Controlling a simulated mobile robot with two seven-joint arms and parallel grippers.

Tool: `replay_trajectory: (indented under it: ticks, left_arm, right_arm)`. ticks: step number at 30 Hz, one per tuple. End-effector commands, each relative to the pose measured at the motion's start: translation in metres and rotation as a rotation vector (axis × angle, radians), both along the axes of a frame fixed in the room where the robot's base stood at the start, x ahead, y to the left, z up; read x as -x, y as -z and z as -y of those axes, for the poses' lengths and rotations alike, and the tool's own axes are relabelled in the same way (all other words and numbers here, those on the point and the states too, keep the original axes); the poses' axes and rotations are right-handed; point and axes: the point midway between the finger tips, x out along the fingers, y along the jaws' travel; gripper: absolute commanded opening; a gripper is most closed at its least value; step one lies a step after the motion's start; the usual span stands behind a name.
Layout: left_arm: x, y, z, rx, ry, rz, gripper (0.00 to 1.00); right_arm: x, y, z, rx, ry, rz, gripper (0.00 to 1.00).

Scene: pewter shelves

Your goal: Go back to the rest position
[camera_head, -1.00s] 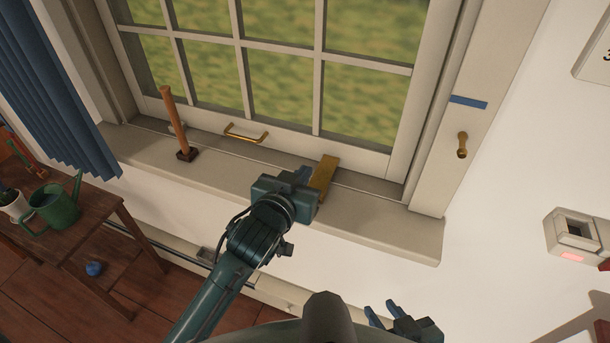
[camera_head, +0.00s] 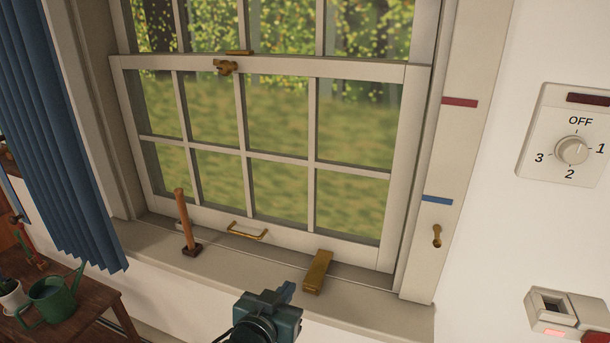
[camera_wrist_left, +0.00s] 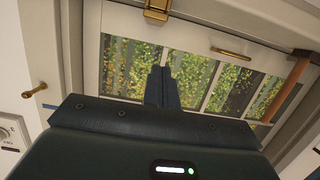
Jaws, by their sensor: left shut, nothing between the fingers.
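My left gripper (camera_head: 286,291) is at the bottom of the head view, in front of the window sill. Its two blue fingers are together and empty; they also show closed in the left wrist view (camera_wrist_left: 160,84). A brass block (camera_head: 317,272) lies on the sill, just right of and beyond the fingertips, with a gap in the picture. My right gripper is out of view.
The sash window (camera_head: 255,155) has a brass handle (camera_head: 247,231). A wooden-handled mallet (camera_head: 187,222) stands on the sill (camera_head: 220,268). A dial panel (camera_head: 570,148) is on the right wall. A green watering can (camera_head: 52,300) stands at lower left.

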Motion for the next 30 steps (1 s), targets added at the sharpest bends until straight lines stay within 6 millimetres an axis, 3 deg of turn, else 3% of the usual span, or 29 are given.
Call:
replay_trajectory:
  ticks: [5, 9, 15, 20, 30]
  left_arm:
    - [0.058, 0.065, -0.027, -0.008, -0.01, -0.124, 0.0]
    - [0.121, 0.112, -0.056, -0.028, -0.021, -0.224, 0.0]
    - [0.19, 0.145, -0.085, -0.059, -0.031, -0.318, 0.0]
    - [0.209, 0.152, -0.093, -0.072, -0.033, -0.341, 0.0]
    - [0.21, 0.152, -0.093, -0.073, -0.033, -0.342, 0.0]
  right_arm:
    - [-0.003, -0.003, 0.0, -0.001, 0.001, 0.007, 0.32]
    - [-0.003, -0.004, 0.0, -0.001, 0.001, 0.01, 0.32]
    - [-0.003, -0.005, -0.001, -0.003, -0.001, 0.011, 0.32]
    - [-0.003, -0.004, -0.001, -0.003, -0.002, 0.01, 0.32]
    - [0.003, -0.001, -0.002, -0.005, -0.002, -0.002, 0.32]
